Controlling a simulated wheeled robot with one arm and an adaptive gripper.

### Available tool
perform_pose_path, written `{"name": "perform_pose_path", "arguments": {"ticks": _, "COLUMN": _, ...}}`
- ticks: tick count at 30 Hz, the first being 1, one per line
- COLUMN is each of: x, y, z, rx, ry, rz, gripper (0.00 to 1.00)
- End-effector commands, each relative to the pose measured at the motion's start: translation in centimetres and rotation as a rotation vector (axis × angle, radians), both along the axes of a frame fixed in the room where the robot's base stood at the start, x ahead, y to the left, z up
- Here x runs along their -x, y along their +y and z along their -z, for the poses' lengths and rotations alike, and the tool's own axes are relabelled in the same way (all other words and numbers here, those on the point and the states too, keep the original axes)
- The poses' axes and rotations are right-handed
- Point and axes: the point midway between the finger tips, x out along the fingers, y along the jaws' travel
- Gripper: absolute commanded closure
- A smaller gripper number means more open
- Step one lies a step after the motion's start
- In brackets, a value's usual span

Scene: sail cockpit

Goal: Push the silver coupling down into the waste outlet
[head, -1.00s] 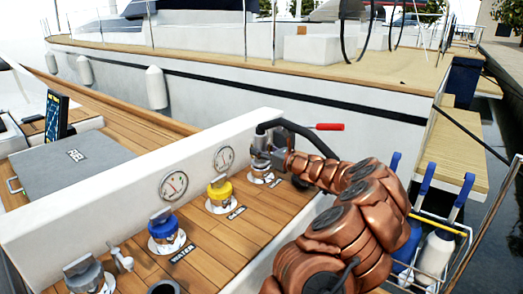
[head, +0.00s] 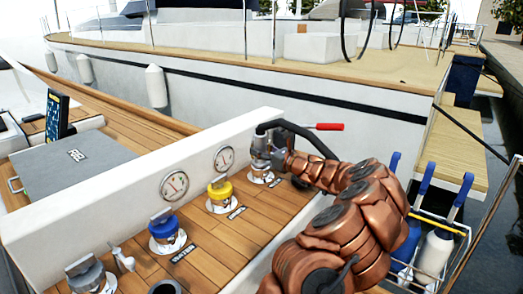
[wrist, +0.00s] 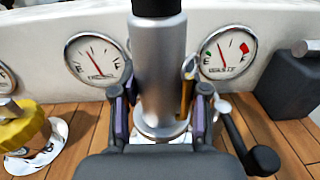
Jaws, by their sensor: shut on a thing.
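The silver coupling (wrist: 160,65) is an upright metal cylinder in the middle of the wrist view, with a dark upper end. In the head view the coupling (head: 261,148) stands at the far end of the row of deck fittings, with a black hose (head: 308,133) at its top. My gripper (wrist: 163,108) is shut on the coupling, one finger on each side. In the head view my gripper (head: 276,160) reaches it from the right. The waste outlet's pale round flange (wrist: 160,135) shows directly below the coupling. Whether the coupling is fully seated is hidden.
A yellow-capped fitting (head: 220,187) and a blue-capped fitting (head: 163,226) stand along the teak deck. Gauges (head: 174,185) sit on the white wall behind. A red-handled lever (head: 329,127) lies beyond the wall. A black-knobbed lever (wrist: 262,158) is right of my gripper.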

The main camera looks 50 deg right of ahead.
Motion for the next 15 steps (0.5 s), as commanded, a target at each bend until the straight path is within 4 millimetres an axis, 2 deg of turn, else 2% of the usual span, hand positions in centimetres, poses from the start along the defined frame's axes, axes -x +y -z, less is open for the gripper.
{"name": "perform_pose_path", "arguments": {"ticks": 15, "x": 0.0, "y": -0.01, "z": 0.73, "rx": 0.0, "ry": -0.002, "rz": 0.0, "gripper": 1.0}}
